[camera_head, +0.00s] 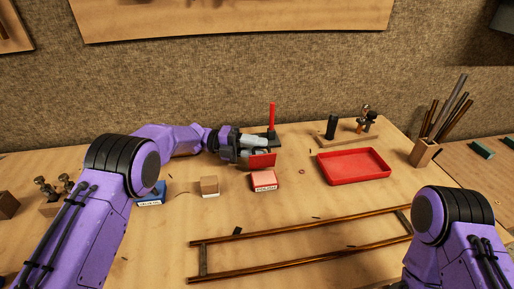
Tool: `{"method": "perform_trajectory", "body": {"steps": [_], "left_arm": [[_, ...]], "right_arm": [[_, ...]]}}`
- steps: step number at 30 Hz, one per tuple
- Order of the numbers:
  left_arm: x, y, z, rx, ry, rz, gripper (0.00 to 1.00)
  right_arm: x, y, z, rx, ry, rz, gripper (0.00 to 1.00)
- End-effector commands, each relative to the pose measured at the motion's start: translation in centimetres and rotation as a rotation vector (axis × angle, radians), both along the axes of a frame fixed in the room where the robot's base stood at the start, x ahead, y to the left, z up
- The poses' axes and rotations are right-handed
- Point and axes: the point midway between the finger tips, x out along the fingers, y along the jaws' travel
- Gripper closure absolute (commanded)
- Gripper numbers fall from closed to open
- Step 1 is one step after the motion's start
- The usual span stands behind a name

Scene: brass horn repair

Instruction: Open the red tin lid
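A red tin (262,161) stands on the bench near the middle, partly hidden behind my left gripper. A narrow red upright piece (272,116) rises just behind the gripper's end; it looks like the tin's lid seen nearly edge-on, but its join to the tin is hidden. My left gripper (268,138) reaches in from the left, over the tin and close to the foot of the upright piece. I cannot tell whether its fingers are open, shut or touching the red piece. My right arm shows at the lower right, but its gripper is not in view.
A small labelled red box (264,180), a tan block (209,186) and a blue box (151,196) lie in front. A red tray (353,179) is to the right. Long brass tubes (300,226) cross the front. A rod holder (424,153) stands far right.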

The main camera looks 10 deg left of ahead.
Motion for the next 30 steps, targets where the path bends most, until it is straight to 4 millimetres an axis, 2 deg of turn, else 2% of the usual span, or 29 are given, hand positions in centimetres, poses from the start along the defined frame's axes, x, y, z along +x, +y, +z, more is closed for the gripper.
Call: {"method": "perform_trajectory", "body": {"steps": [9, 11, 18, 21, 25, 30], "left_arm": [[0.1, 0.5, -0.1, -0.002, -0.001, 0.001, 0.64], [0.2, 1.4, -0.2, -0.002, -0.001, 0.002, 0.64], [0.6, 7.2, -0.3, -0.002, -0.002, 0.004, 0.64], [0.7, 9.0, -0.2, -0.001, -0.002, 0.003, 0.64], [0.8, 10.4, -0.1, -0.001, -0.001, 0.002, 0.64], [0.8, 10.6, 0.1, -0.001, 0.000, 0.000, 0.64]], "right_arm": [[0.0, 0.0, -0.2, 0.000, 0.000, 0.000, 0.61], [0.0, 0.0, -0.6, 0.000, 0.000, 0.000, 0.61], [0.0, 0.0, -2.2, 0.000, 0.000, 0.000, 0.61], [0.0, 0.0, -2.6, 0.000, 0.000, 0.000, 0.61], [0.0, 0.0, -2.8, 0.000, 0.000, 0.000, 0.61], [0.0, 0.0, -2.8, 0.000, 0.000, 0.000, 0.61]]}}
